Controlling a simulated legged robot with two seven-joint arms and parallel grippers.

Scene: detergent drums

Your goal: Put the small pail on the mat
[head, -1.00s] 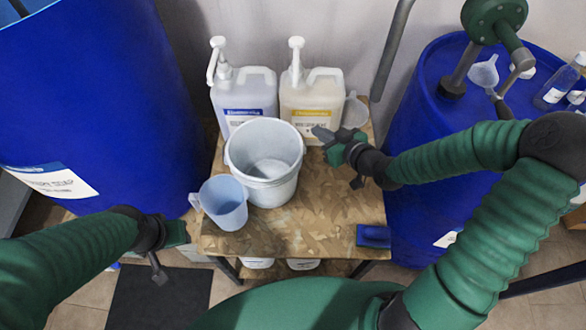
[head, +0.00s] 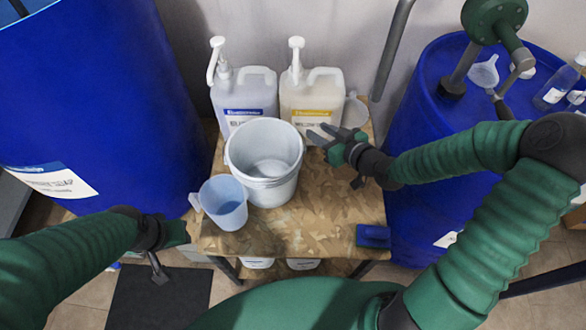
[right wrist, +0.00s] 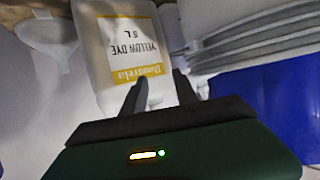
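The small white pail (head: 270,185) stands upright and empty on the wooden table, and its ridged side also shows in the right wrist view (right wrist: 235,40). The black mat (head: 135,300) lies on the floor at the lower left, partly hidden by my left arm. My right gripper (head: 318,138) is open beside the pail's right rim. In the right wrist view its two fingers (right wrist: 161,92) stand apart with nothing between them; the right finger is close to the pail, contact unclear. My left gripper (head: 175,235) is above the floor left of the table; its fingers are hidden.
A blue measuring jug (head: 224,203) stands left of the pail. Two pump canisters, blue-labelled (head: 245,95) and yellow-labelled (head: 312,97), stand behind. A blue brush or block (head: 373,236) lies front right. Large blue drums flank the table (head: 90,100), (head: 420,120). Front-centre tabletop is clear.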

